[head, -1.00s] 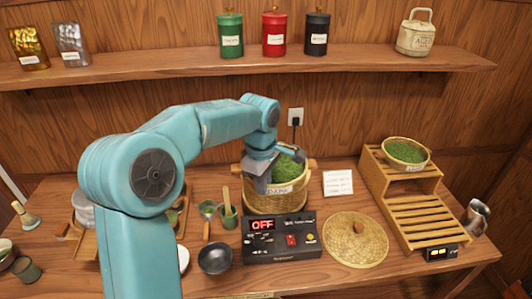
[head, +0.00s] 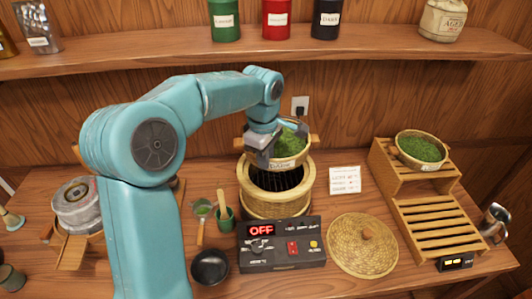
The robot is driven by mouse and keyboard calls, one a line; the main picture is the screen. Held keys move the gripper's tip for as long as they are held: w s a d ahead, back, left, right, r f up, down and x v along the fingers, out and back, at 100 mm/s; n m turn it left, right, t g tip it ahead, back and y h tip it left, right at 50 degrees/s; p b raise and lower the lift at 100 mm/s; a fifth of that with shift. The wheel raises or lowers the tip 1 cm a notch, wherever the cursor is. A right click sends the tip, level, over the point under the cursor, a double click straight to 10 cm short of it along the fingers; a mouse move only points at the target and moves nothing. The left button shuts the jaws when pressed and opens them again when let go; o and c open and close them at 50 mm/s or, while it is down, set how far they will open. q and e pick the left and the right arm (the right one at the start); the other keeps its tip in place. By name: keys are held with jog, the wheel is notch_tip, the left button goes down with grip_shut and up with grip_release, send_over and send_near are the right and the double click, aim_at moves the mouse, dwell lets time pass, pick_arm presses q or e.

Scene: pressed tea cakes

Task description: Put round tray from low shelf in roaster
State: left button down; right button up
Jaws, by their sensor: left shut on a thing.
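My left gripper (head: 262,150) is shut on the rim of a round tray (head: 290,163), a woven tray with a label and two wooden handles, filled with green leaves. The tray hangs above and towards the back of the roaster (head: 277,206), a round woven basket. The roaster is open at the top, and its dark grill shows below the tray. The wooden stepped rack (head: 432,222) stands at the right; its low shelf is bare. A second round tray (head: 422,151) of green leaves sits on its upper step. My right gripper is not in view.
The control box (head: 280,243) reading OFF stands in front of the roaster. A round woven lid (head: 362,246) lies to its right and a black bowl (head: 210,267) to its left. A green cup (head: 224,221) and a white card (head: 345,180) stand close to the roaster.

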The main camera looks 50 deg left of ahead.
aim_at(266, 191)
pick_arm(q)
jog(key=f+b, duration=0.1)
jog(key=f, duration=0.1)
jog(key=f+b, duration=0.1)
jog(key=shift+s+d+b, duration=0.2)
jog(key=shift+d+b, duration=0.05)
jog(key=shift+b, duration=0.1)
jog(key=shift+s+d+f+b, duration=0.1)
jog(key=shift+f+b, duration=0.35)
jog(key=shift+f, duration=0.05)
jog(key=shift+s+d+f+b, duration=0.1)
jog(key=shift+f+b, duration=0.3)
jog(key=shift+f, duration=0.05)
jog(key=shift+s+d+f+b, duration=0.2)
jog(key=shift+f+b, duration=0.05)
jog(key=shift+b, duration=0.05)
jog(key=shift+f, duration=0.25)
jog(key=shift+w+a+f, duration=0.3)
jog(key=shift+w+a, duration=0.05)
jog(key=shift+s+d+r, duration=0.25)
jog(key=shift+s, duration=0.05)
jog(key=shift+w+a+f+b, duration=0.2)
jog(key=shift+w+f+b, duration=0.1)
jog(key=shift+f+b, duration=0.15)
jog(key=shift+s+d, duration=0.15)
jog(key=shift+s, duration=0.1)
jog(key=shift+w+f+b, duration=0.15)
jog(key=shift+f+b, duration=0.15)
jog(key=shift+f, duration=0.15)
